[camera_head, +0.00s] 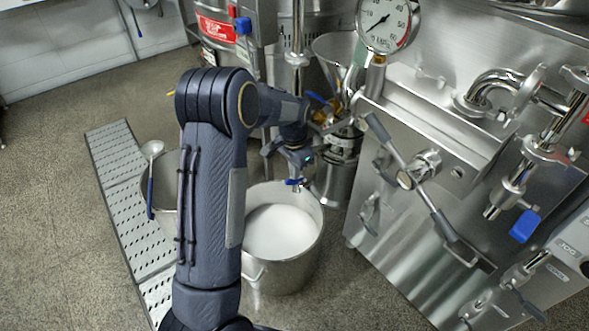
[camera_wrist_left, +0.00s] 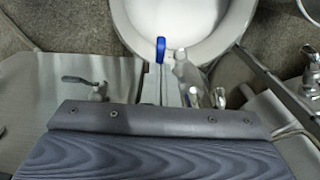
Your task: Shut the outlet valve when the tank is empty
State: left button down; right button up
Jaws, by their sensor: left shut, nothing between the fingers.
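A valve lever with a blue grip (camera_head: 294,182) shows just below my left gripper (camera_head: 290,158), above the near pot. In the left wrist view the blue-gripped lever (camera_wrist_left: 160,49) reaches over the pot's rim on a thin metal stem. My left gripper is shut and empty beside the lever; I cannot tell whether they touch. The steel pot (camera_head: 313,245) holds white liquid (camera_head: 279,231), and it also shows in the left wrist view (camera_wrist_left: 245,18). The funnel-shaped hopper (camera_head: 330,47) stands behind my forearm; its inside and level are hidden. My right gripper is not in view.
A second pot (camera_head: 165,165) with a ladle (camera_head: 150,178) stands behind my left arm, beside a perforated drain strip (camera_head: 115,160). The steel machine (camera_head: 395,235) with a crossbar handle and gauge (camera_head: 384,24) stands right. Another blue valve handle (camera_head: 525,226) hangs there. Floor at left is clear.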

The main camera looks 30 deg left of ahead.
aim_at(286, 182)
pick_arm(q)
jog(key=shift+s+a+f+t+h+b, duration=0.35)
jog(key=shift+s+f+t+b, duration=0.45)
jog(key=shift+b, duration=0.9)
jog(key=shift+s+a+f+t+h+b, duration=0.25)
jog(key=shift+s+f+t+h+b, duration=0.25)
jog(key=shift+t+b, duration=0.9)
jog(key=shift+s+f+g+b, duration=0.2)
jog(key=shift+g+b, duration=0.2)
jog(key=shift+b, duration=0.15)
jog(key=shift+s+f, duration=0.15)
jog(key=shift+f, duration=0.2)
jog(key=shift+s+f, duration=0.1)
